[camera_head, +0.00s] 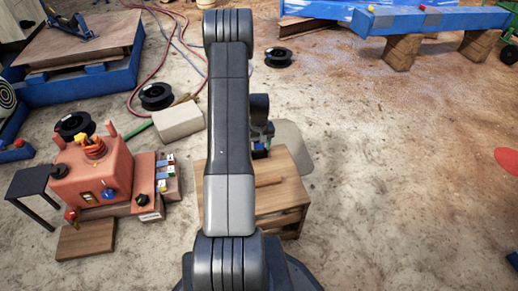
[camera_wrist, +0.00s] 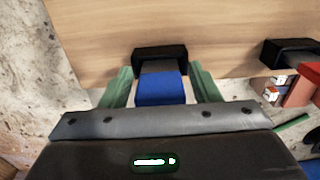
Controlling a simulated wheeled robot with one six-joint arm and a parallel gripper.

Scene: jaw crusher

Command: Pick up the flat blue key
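The blue key (camera_wrist: 160,90) shows in the wrist view as a blue block joined to a grey piece and a black end (camera_wrist: 160,53), over the edge of a wooden surface (camera_wrist: 215,25). My gripper (camera_wrist: 163,88) has its two green fingers on either side of the blue part, with a narrow gap on each side. It looks open. The key's near end is hidden behind the gripper body. In the head view, my gripper (camera_head: 262,142) is over the far edge of the wooden crate (camera_head: 278,200), with a small blue patch (camera_head: 259,152) below it.
A red control box (camera_head: 92,175) with knobs stands left of the crate, beside a small black table (camera_head: 30,183). A pale block (camera_head: 178,122) and black spools (camera_head: 155,96) lie behind. The sandy floor to the right is mostly clear. My arm hides part of the crate.

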